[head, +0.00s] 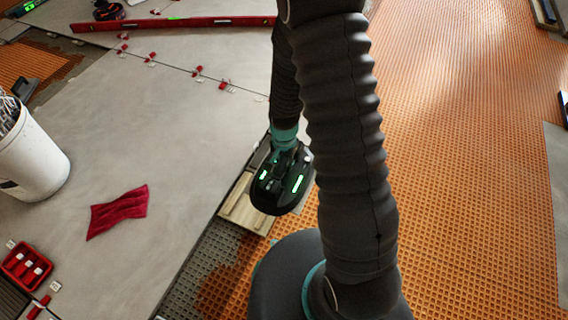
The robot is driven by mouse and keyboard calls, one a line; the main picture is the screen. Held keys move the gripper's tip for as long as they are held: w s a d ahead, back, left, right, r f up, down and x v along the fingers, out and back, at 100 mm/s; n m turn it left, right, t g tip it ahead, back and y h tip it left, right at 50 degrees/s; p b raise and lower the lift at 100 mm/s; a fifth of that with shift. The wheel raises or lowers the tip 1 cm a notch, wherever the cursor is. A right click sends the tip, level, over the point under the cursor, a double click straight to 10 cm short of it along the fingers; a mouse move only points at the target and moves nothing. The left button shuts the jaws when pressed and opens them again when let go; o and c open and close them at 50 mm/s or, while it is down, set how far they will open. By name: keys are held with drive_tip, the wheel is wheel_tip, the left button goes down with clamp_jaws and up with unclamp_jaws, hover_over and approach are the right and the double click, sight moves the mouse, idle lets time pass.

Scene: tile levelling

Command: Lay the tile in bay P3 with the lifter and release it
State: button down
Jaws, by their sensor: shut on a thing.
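My gripper (284,156) is at the end of my arm, below a teal band, left of the picture's middle. Its fingers are small and dark against what they hold. Just below it is a black rounded body with green lights, which looks like the lifter (273,196); the gripper is shut on it. Beige wood-coloured pieces (243,211) show beside and under the lifter. A small grey patch (306,198) at its right may be part of a tile. Whether the lifter touches it is hidden. No bay label is readable, so I cannot tell which is P3.
Large grey tiles (180,130) cover the left floor, with red clips (197,72) along a seam. A red level (180,23) lies at the back. A white bucket (30,155), red cloth (118,211) and red box (26,266) stand left. Orange matting (470,150) fills the right.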

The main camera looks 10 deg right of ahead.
drive_tip(key=shift+r+p, duration=1.2)
drive_tip(key=shift+r, duration=0.85)
drive_tip(key=shift+w, duration=0.15)
